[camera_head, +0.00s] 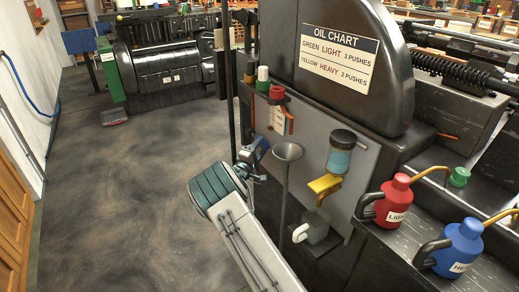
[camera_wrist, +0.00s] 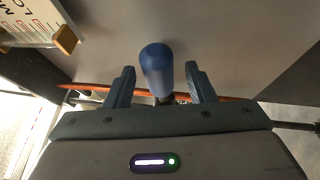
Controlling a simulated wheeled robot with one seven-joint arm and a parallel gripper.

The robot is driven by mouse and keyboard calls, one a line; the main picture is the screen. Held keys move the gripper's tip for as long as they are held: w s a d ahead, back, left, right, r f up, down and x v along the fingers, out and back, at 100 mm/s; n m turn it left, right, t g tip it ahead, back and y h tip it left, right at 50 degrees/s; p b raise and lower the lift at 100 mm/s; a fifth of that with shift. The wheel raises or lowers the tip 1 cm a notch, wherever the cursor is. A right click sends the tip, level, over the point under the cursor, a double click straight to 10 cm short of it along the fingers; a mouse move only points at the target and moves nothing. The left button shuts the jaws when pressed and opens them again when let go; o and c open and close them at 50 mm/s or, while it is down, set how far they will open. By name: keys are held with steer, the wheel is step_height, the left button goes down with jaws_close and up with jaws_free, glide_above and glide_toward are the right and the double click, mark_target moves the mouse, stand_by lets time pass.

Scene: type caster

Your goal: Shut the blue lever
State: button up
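The blue lever (camera_wrist: 157,66) is a rounded blue handle in the wrist view. It sticks up between the two fingers of my gripper (camera_wrist: 160,72), with a visible gap on each side. The fingers are open and do not appear to touch it. In the head view my gripper (camera_head: 252,160) is at the left side of the grey machine panel (camera_head: 350,165), below the red-topped fitting. The lever is hard to tell apart from the gripper there. The lever's lower end is partly hidden by the gripper body in the wrist view.
A funnel on a stand (camera_head: 287,152) is just right of my gripper. A blue-glass oiler (camera_head: 341,153) with a yellow lever (camera_head: 324,184) is farther right. Red (camera_head: 397,200) and blue (camera_head: 460,247) oil cans stand on the ledge. An orange rod (camera_wrist: 235,99) crosses behind the fingers. Open floor lies left.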

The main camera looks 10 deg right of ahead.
steer(key=p+v, duration=0.2)
steer(key=v, duration=1.2)
